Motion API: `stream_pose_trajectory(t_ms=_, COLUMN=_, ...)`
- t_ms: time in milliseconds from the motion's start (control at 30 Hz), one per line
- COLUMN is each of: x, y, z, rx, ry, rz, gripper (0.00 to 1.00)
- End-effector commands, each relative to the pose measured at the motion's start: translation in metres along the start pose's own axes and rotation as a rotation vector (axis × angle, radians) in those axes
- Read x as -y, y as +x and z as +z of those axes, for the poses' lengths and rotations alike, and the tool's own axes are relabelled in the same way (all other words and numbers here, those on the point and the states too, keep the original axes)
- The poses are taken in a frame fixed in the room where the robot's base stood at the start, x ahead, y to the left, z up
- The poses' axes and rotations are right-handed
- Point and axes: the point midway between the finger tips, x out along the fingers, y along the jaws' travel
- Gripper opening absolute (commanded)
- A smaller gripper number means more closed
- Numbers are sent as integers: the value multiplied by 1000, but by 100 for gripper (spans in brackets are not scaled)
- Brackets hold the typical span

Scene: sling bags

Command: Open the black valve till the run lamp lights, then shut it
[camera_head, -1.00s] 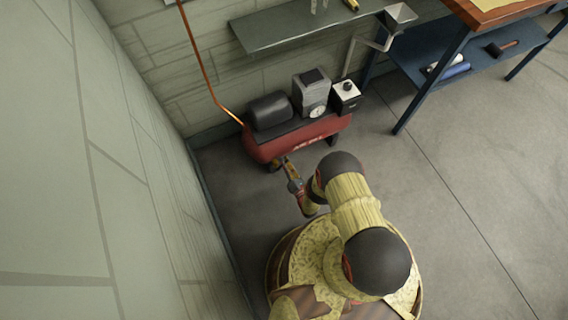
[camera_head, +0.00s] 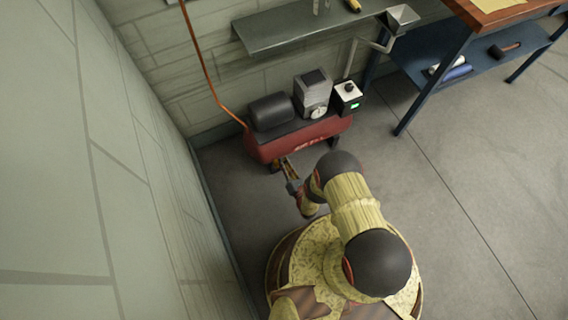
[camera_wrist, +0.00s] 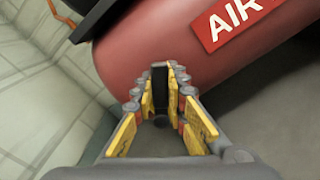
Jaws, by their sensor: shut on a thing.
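The black valve (camera_wrist: 161,88) shows in the wrist view as a dark upright handle just under the red air tank (camera_wrist: 150,55). My gripper (camera_wrist: 159,100) is shut on it, with a yellow-padded finger on each side. In the head view my gripper (camera_head: 286,168) is low at the front of the tank (camera_head: 300,139), and the valve cannot be made out there. The run lamp (camera_head: 355,105) glows green on the front of the small black and white switch box (camera_head: 348,95) at the tank's right end.
A black motor (camera_head: 271,111) and a grey pump with a round gauge (camera_head: 318,112) sit on the tank. An orange pipe (camera_head: 207,70) climbs the wall. A shelf (camera_head: 290,32) is above, a blue-legged workbench (camera_head: 440,75) to the right. Floor at right is clear.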

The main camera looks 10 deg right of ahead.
Motion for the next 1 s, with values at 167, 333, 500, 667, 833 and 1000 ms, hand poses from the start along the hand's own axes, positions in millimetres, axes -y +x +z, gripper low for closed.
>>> stream_pose_trajectory(t_ms=167, x=1, y=-2, z=-2, rx=-4, ry=1, rz=-2, gripper=22)
stream_pose_trajectory(t_ms=333, x=0, y=-1, z=-1, rx=-2, ry=1, rz=-1, gripper=32)
stream_pose_trajectory(t_ms=500, x=0, y=-1, z=-1, rx=-1, ry=1, rz=-1, gripper=33)
stream_pose_trajectory(t_ms=667, x=0, y=0, z=0, rx=-1, ry=1, rz=-1, gripper=33)
stream_pose_trajectory(t_ms=833, x=-4, y=1, z=6, rx=-1, ry=1, rz=0, gripper=33)
stream_pose_trajectory(t_ms=1000, x=-13, y=1, z=19, rx=0, ry=1, rz=0, gripper=33)
